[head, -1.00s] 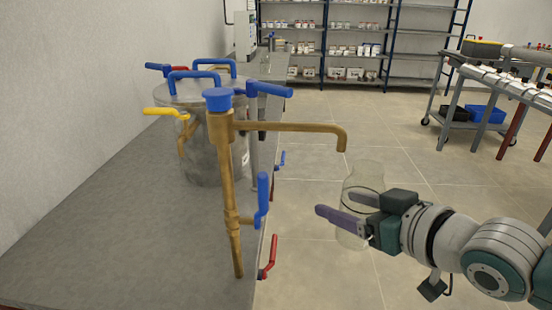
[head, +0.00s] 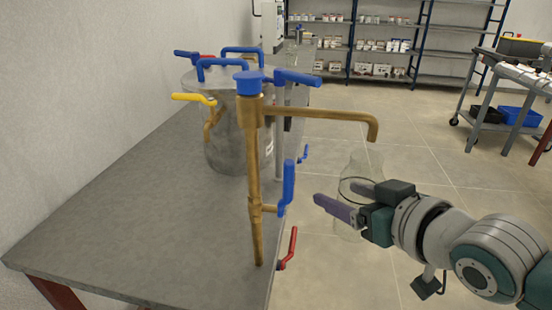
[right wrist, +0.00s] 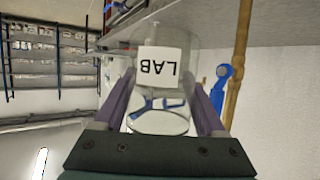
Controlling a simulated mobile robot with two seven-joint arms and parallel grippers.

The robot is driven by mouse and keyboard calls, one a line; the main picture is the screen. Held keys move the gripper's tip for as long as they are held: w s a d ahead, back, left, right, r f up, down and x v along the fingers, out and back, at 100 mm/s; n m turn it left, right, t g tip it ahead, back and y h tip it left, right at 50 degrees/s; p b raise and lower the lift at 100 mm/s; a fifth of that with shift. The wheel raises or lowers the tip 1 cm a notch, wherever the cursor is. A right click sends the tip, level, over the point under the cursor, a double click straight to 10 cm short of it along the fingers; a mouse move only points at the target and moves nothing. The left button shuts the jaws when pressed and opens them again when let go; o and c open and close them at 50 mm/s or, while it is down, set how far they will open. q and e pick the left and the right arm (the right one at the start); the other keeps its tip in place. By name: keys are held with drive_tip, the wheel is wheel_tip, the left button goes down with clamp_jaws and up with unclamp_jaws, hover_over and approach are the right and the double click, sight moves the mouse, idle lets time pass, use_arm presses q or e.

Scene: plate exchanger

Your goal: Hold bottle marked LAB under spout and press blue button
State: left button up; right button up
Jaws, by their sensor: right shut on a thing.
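The clear glass bottle (head: 362,163) is held by my right gripper (head: 345,198), whose purple fingers are shut around it. Its white label reads LAB, upside down, in the right wrist view (right wrist: 160,67). The brass spout (head: 330,113) reaches right from an upright brass pipe and bends down at its end. The bottle's mouth appears just below the spout end, slightly left of it; I cannot tell the depth gap. A blue cap (head: 249,83) tops the pipe, perhaps the blue button. My left gripper is out of view.
Blue handles, a yellow handle (head: 194,98) and a red lever (head: 289,248) stand near the pipe. Shelves and a cart are far back. The floor beside the bench is clear.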

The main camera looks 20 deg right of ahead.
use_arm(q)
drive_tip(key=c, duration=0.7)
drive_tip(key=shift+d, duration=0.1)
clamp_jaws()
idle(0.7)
